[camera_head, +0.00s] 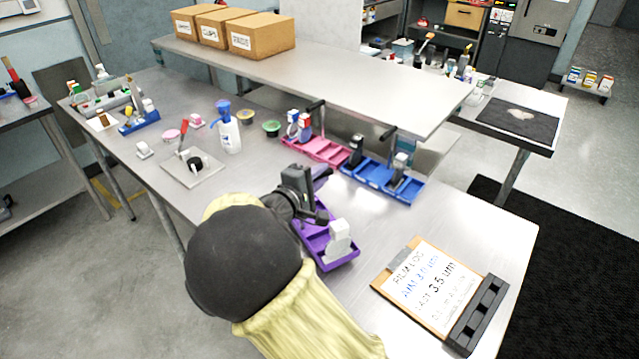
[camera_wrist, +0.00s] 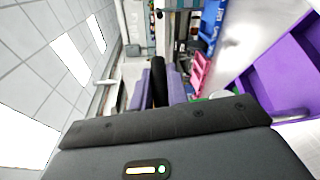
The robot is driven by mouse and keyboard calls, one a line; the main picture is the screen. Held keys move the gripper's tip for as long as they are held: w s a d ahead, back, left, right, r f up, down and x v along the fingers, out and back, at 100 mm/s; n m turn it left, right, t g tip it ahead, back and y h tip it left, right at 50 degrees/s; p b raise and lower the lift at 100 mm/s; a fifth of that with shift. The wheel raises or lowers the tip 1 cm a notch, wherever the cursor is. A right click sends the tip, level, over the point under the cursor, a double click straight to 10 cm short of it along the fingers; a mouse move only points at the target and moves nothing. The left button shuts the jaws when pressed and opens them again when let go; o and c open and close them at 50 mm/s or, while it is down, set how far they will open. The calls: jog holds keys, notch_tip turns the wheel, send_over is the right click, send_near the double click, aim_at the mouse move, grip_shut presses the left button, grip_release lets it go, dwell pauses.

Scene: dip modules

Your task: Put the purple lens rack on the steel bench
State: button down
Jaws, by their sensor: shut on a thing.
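The purple lens rack (camera_head: 313,237) is a shallow tray at the front middle of the steel bench (camera_head: 455,217), with a white block-like item (camera_head: 338,240) in it. My gripper (camera_head: 318,180) is over the rack's far end, partly hiding it. In the wrist view, the purple-grey fingers of my gripper (camera_wrist: 160,90) are closed around a dark upright bar, seemingly the rack's handle. The purple rack (camera_wrist: 265,75) also shows at the right of the wrist view. I cannot tell whether the rack touches the bench or hangs just above it.
A pink rack (camera_head: 330,152) and a blue rack (camera_head: 375,178) stand behind, below a raised shelf (camera_head: 370,85). A clipboard (camera_head: 430,285) and a black slotted block (camera_head: 477,315) lie at right. A squeeze bottle (camera_head: 229,135) stands left. Bare bench lies right of the purple rack.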

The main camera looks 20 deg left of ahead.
jog(key=shift+f, duration=1.35)
jog(key=c, duration=1.4)
grip_release()
jog(key=shift+o, duration=0.2)
jog(key=b+v, duration=0.2)
jog(key=v, duration=1)
jog(key=shift+b, duration=0.35)
